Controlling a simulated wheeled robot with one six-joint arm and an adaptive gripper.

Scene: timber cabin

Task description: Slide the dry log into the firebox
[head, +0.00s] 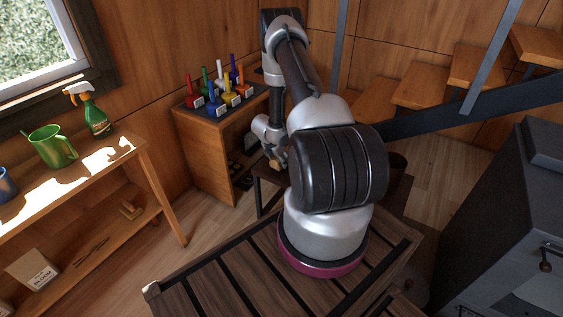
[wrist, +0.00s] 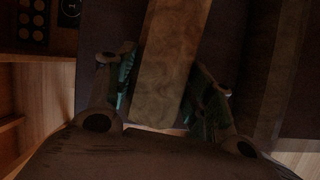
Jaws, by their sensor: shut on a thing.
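In the wrist view a pale brown wooden log (wrist: 166,62) runs lengthwise between the two fingers of my gripper (wrist: 164,78). The fingers are shut on it, and its far end runs out of the top of the picture. In the head view my gripper (head: 271,148) is small and partly behind my arm, beside a dark low stand. The log is mostly hidden there. A dark grey metal stove (head: 490,225) with a knob handle stands at the right edge, well apart from my gripper. The inside of its firebox is not visible.
A wooden cabinet (head: 207,150) holds several coloured bottle-like items behind my gripper. A bench (head: 100,165) at left carries a green watering can (head: 53,147) and a spray bottle (head: 92,112). Open stairs (head: 420,92) with a dark rail rise at the back right.

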